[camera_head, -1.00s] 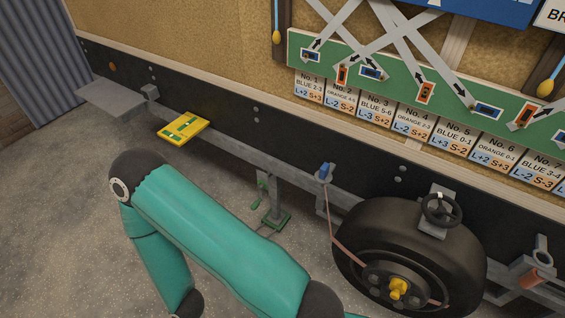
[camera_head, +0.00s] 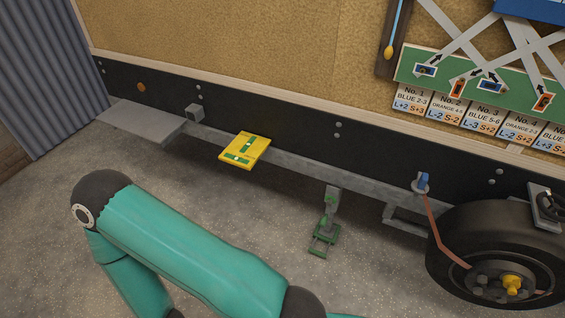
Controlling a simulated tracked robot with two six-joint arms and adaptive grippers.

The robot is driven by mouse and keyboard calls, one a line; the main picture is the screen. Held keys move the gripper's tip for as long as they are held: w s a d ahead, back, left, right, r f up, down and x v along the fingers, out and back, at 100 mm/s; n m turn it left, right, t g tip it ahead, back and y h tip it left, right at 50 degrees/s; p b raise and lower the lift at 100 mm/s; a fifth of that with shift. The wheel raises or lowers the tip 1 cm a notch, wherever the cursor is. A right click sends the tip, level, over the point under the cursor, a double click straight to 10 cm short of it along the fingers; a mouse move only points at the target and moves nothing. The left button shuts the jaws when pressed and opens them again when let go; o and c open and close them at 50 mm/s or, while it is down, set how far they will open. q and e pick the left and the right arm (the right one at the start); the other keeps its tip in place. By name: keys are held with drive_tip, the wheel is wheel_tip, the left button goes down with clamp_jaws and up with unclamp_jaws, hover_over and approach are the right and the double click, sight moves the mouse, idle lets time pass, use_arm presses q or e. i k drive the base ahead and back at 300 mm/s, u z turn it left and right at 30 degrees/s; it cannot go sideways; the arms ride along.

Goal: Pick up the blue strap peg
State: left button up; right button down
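The blue strap peg (camera_head: 423,181) stands upright in a grey holder on the trailer's side rail, right of centre. An orange-brown strap (camera_head: 437,232) runs from the peg's holder down to the wheel hub. My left arm's teal links cross the lower left of the head view, well to the left of the peg. Neither gripper is in the picture.
A black wheel (camera_head: 465,227) with a yellow hub piece (camera_head: 512,283) is at the right. A green jack (camera_head: 325,236) stands below the rail (camera_head: 315,172). A yellow-and-green plate (camera_head: 258,143) and a grey step (camera_head: 140,119) are further left. The floor in front is clear.

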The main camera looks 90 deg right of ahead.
sight(418, 185)
drive_tip(key=u, duration=0.25)
drive_tip(key=i, duration=0.65)
drive_tip(key=z, duration=1.4)
drive_tip(key=i, duration=0.15)
drive_tip(key=z, duration=1.7)
drive_tip(key=i, duration=0.25)
drive_tip(key=z, duration=1.85)
drive_tip(key=k, duration=0.5)
drive_tip(key=z, duration=0.55)
drive_tip(key=i, duration=1.55)
drive_tip(key=u, duration=0.55)
